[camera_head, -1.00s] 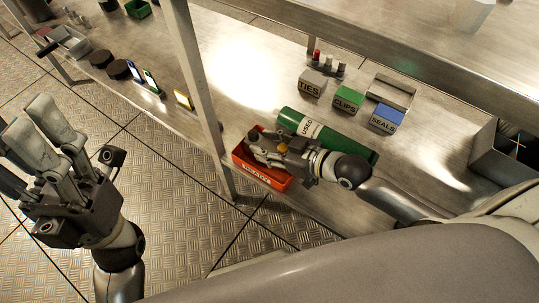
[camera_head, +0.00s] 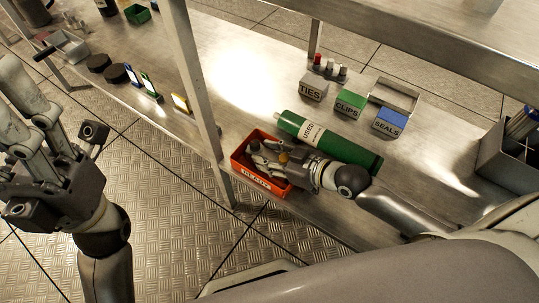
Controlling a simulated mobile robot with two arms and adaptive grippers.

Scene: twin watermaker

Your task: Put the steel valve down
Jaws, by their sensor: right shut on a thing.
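My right gripper (camera_head: 264,155) reaches in from the right, with its fingers low over the red tray (camera_head: 262,178) labelled READY. It is shut on the steel valve, whose grey metal is hard to tell from the grey fingers. The fingers hide much of the valve, and I cannot tell whether it touches the tray floor. My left gripper (camera_head: 22,110) is at the left edge, away from the shelf, with its fingers pointing up.
A green cylinder (camera_head: 345,150) labelled USED lies right behind the red tray. Boxes for TIES (camera_head: 313,89), CLIPS (camera_head: 349,104) and SEALS (camera_head: 389,122) stand farther back. A metal post (camera_head: 203,95) rises just left of the tray. Bare steel shelf shows behind the post.

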